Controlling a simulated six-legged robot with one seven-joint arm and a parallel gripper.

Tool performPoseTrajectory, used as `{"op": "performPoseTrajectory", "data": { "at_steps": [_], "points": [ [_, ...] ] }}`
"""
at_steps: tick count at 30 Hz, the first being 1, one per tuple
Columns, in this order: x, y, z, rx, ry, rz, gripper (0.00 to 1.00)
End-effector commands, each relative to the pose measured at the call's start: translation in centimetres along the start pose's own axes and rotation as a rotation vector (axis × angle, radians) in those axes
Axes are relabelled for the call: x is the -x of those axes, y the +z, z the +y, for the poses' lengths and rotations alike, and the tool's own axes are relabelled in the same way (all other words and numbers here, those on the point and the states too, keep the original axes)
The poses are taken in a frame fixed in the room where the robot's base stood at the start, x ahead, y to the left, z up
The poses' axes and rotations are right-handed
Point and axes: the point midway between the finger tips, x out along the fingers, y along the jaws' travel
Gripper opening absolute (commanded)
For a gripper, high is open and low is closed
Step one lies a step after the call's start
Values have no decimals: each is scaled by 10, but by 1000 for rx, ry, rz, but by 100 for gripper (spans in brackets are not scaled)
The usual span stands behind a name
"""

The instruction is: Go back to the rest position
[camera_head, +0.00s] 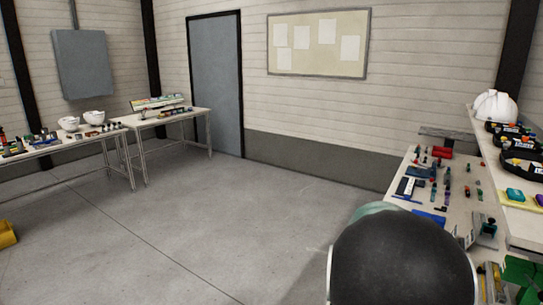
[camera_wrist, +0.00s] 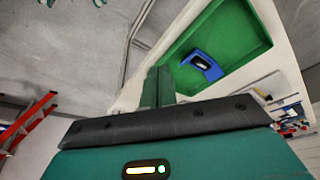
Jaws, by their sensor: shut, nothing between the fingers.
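My gripper (camera_wrist: 158,88) shows in the wrist view as a teal body with a black bar across it. Its narrow teal fingers are together in the middle, with nothing seen between them. The fingers show in front of the edge of a pale table (camera_wrist: 284,50) with a green-floored area (camera_wrist: 228,35) on it. A blue object (camera_wrist: 202,65) lies on the green, to the right of the fingers and apart from them. In the head view a large dark rounded part of my arm fills the bottom right; my fingers cannot be made out there.
In the head view, a workbench (camera_head: 408,203) with tools and a shelf (camera_head: 525,222) with a white helmet (camera_head: 494,106) stand right. Two tables (camera_head: 60,143) (camera_head: 175,117) stand left. The floor (camera_head: 190,225) between is clear. A red frame (camera_wrist: 32,120) shows left in the wrist view.

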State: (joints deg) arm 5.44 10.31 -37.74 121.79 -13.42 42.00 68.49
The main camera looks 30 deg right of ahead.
Motion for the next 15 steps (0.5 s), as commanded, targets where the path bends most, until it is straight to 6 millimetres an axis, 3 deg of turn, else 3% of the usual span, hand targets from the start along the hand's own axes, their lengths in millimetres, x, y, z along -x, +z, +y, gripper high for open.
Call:
{"op": "performPoseTrajectory", "data": {
  "at_steps": [3,8,15],
  "points": [
    [40,48,-8,214,-110,-73,0],
    [93,106,-5,517,-253,-121,0],
    [168,183,28,984,-466,-94,0]
  ]
}}
